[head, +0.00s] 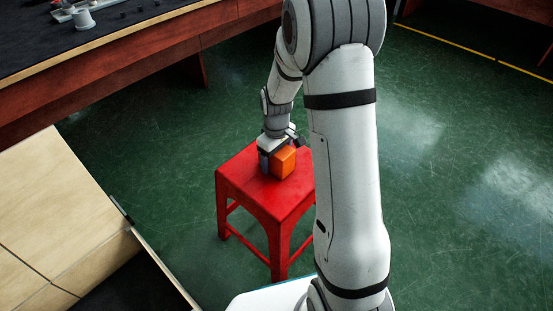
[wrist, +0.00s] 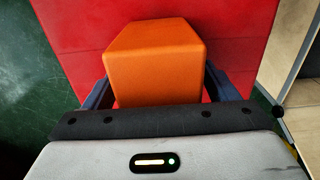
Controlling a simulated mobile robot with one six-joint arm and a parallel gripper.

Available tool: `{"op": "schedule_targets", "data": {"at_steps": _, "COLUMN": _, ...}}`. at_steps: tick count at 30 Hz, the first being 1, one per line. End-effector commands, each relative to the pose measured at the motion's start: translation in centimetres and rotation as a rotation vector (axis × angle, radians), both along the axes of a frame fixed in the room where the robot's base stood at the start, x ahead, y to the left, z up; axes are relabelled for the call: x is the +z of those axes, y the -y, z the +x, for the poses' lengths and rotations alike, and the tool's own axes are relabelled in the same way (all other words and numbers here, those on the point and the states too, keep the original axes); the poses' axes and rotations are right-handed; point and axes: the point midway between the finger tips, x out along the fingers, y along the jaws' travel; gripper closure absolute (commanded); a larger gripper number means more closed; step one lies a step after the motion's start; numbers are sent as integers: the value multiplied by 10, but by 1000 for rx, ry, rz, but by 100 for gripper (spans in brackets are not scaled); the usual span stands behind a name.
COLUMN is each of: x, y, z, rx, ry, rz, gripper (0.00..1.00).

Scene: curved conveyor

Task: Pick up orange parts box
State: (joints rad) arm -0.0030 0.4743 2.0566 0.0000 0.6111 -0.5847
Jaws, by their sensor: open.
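The orange parts box (head: 283,162) stands on top of a red stool (head: 240,172). In the wrist view the orange box (wrist: 155,58) sits between the two dark fingers of my gripper (wrist: 157,92), with the red stool top (wrist: 75,35) under it. My gripper (head: 279,158) points down at the stool and is open around the box. A small gap shows between the box and the fingers. The lower part of the box is hidden behind the gripper body in the wrist view.
A dark-topped wooden table (head: 120,35) with small grey items (head: 83,17) stands at the upper left. A light wooden cabinet (head: 65,205) stands at the left. The green floor (head: 450,180) to the right is clear.

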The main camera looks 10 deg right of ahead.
Motion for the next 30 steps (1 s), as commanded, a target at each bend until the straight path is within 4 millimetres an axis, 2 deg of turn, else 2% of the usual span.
{"op": "schedule_targets", "data": {"at_steps": 2, "x": 1, "y": 0, "z": 0, "rx": 0, "ry": 0, "rz": 0, "gripper": 20}}
{"op": "schedule_targets", "data": {"at_steps": 23, "x": 1, "y": -1, "z": 0, "rx": 1, "ry": 1, "rz": 1, "gripper": 77}}
{"op": "schedule_targets", "data": {"at_steps": 30, "x": 4, "y": -1, "z": 0, "rx": 2, "ry": 2, "rz": 0, "gripper": 77}}
